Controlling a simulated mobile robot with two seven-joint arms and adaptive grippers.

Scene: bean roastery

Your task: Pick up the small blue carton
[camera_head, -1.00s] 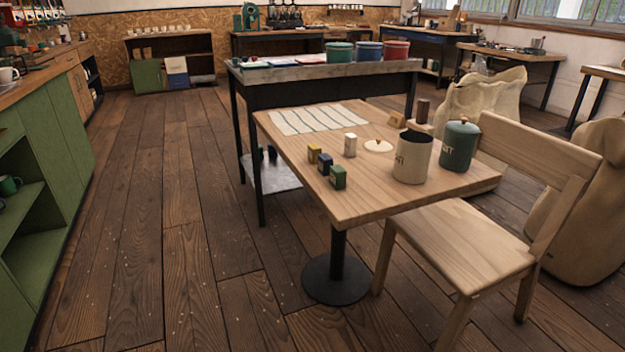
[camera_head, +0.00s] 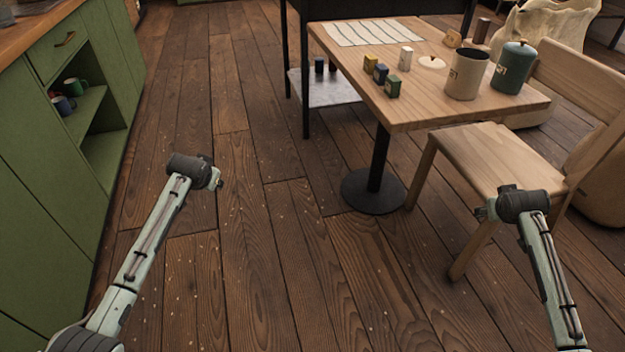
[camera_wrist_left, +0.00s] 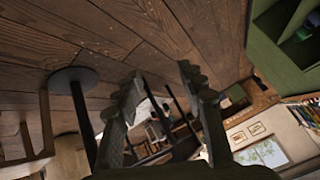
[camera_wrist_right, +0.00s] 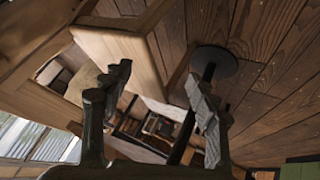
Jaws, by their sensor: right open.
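The small blue carton (camera_head: 380,73) stands upright on the wooden table (camera_head: 430,112), near its front left edge. A yellow carton (camera_head: 371,62) stands just behind it and a green carton (camera_head: 392,86) just in front, in a close row. My left gripper (camera_head: 215,182) is over the floor, left of the table and well away from the carton. My right gripper (camera_head: 486,209) is in front of the chair, below and right of the carton. The wrist views show the left fingers (camera_wrist_left: 160,88) and right fingers (camera_wrist_right: 157,80) spread and empty.
A white carton (camera_head: 405,58), a pale lid (camera_head: 431,63), a cream canister (camera_head: 466,75) and a green lidded canister (camera_head: 511,70) share the table. A wooden chair (camera_head: 480,160) blocks the right front side. A green cabinet (camera_head: 50,190) stands left. The floor between is clear.

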